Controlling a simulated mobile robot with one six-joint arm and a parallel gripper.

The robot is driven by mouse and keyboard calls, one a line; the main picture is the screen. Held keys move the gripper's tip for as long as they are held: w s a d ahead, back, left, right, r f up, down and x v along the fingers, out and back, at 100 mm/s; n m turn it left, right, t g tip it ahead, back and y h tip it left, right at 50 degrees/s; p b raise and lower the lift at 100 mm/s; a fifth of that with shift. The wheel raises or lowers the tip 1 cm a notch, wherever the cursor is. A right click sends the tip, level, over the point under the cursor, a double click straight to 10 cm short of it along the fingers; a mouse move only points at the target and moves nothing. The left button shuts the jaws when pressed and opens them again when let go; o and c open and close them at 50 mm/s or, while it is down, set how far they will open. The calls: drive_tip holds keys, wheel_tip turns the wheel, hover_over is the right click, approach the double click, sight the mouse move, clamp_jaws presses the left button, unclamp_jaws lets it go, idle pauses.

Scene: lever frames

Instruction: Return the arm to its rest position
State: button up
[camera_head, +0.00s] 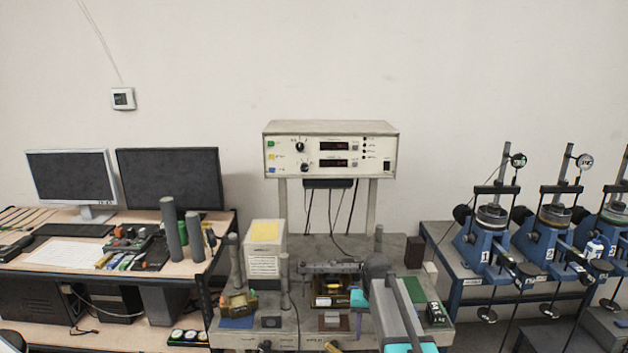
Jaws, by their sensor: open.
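My arm (392,312) shows at the lower middle right. Its grey link rises from the bottom edge to a rounded dark joint, with teal caps at the bottom of the picture. The link stands in front of the bench and hides part of it.
A grey bench (320,247) carries a white box (265,250), upright posts and small trays. A control unit (331,150) stands above it. A desk with monitors (170,180) is at left. Blue lever frames (482,240) stand on the right table.

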drive_tip(key=s+f+n+g+b, duration=0.1)
drive_tip(key=s+f+g+b, duration=0.4)
drive_tip(key=s+f, duration=3.8)
drive_tip(key=shift+s+f+n+g+b, duration=0.4)
drive_tip(key=shift+f+b, duration=1.05)
drive_tip(key=shift+b, duration=2.2)
drive_tip(key=shift+w, duration=0.1)
